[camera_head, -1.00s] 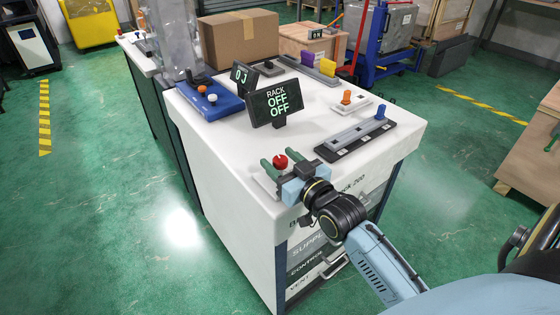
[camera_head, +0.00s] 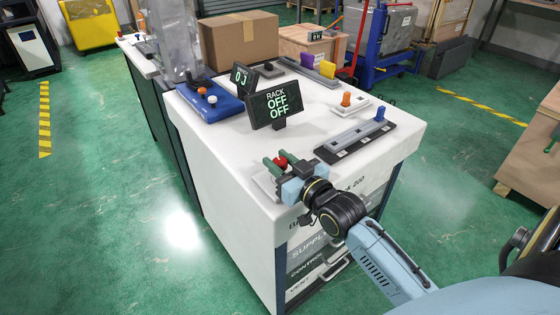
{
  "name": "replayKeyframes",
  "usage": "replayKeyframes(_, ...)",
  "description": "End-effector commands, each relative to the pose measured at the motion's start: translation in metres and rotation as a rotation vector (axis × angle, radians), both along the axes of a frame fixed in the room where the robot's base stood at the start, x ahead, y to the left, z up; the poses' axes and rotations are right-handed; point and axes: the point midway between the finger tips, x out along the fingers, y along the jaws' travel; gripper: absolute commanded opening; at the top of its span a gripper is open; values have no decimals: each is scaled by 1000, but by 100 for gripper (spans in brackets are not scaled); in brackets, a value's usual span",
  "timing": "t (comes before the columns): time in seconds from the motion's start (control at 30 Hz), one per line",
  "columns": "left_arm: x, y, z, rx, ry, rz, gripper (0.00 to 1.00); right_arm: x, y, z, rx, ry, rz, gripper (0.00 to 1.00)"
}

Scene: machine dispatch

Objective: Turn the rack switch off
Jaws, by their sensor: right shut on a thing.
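The red knob of a small switch (camera_head: 281,161) sits near the front left corner of the white cabinet top. My right gripper (camera_head: 276,159) is shut on this knob, with its green fingers on either side of it. The fingers hide part of the knob and its light base plate. My left gripper is not in view.
The white cabinet top (camera_head: 225,140) also holds a blue joystick box (camera_head: 212,102), an orange-knobbed switch (camera_head: 347,101), and a slider with a blue handle (camera_head: 379,115). A cardboard box (camera_head: 238,37) stands at the back. Green floor is open on the left.

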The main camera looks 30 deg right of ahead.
Motion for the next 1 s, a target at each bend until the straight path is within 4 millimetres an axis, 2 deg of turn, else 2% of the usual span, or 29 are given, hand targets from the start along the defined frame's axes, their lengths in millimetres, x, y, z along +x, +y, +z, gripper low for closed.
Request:
replayKeyframes(0.33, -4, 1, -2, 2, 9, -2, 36, 1, 1, 1, -8, -3, 154, 9)
replayKeyframes(0.67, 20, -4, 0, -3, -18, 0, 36, 0, 1, 0, 0, 1, 225, 9)
replayKeyframes(0.97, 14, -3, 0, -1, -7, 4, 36, 0, 1, 1, 1, 1, 225, 9)
replayKeyframes(1.0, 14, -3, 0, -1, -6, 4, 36, 0, 1, 1, 1, 1, 225, 37)
